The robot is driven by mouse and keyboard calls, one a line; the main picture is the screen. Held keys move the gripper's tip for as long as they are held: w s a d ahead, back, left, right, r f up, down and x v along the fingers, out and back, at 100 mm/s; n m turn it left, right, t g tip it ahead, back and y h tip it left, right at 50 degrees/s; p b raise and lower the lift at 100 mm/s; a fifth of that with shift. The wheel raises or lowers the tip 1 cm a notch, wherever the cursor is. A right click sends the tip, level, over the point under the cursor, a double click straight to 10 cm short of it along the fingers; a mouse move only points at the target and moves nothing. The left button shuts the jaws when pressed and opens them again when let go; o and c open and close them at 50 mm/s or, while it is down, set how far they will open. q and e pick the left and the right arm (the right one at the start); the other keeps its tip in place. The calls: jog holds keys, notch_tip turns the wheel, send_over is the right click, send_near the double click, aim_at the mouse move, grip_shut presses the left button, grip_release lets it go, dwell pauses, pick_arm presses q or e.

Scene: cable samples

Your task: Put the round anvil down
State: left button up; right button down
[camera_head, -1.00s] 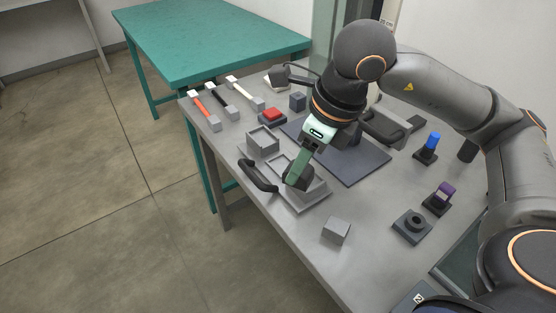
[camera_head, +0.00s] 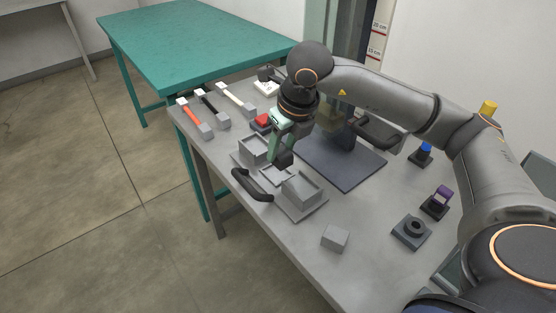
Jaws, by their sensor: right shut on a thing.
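My right gripper (camera_head: 281,161) points down over the grey compartmented tray (camera_head: 303,211) near the table's left front edge. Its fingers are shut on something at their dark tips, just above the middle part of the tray. The held thing is mostly hidden between the fingers, so I cannot make out its round shape or whether it touches the tray. A grey block (camera_head: 301,187) sits in the tray's right part, beside the gripper. My left gripper is not in view.
A black curved handle (camera_head: 252,185) lies along the tray's front. A loose grey block (camera_head: 335,238) and a dark round-holed fixture (camera_head: 411,231) stand to the right. Red, black and white-handled tools lie at the back left. A dark plate (camera_head: 345,175) lies behind the tray.

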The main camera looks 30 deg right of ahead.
aim_at(289, 153)
jog(key=shift+w+d+f, duration=0.15)
jog(key=shift+w+f, duration=0.35)
jog(key=shift+f, duration=0.1)
jog(key=shift+w+d+f, duration=0.15)
jog(key=shift+w+f, duration=0.35)
jog(key=shift+f, duration=0.1)
jog(key=shift+s+x, duration=0.2)
jog(key=shift+x, duration=1.7)
jog(key=shift+d+f, duration=0.2)
jog(key=shift+f, duration=0.05)
jog(key=shift+c, duration=2.1)
grip_release()
jog(key=shift+r, duration=0.1)
jog(key=v, duration=1.2)
jog(key=shift+r+p, duration=0.1)
jog(key=shift+p, duration=0.25)
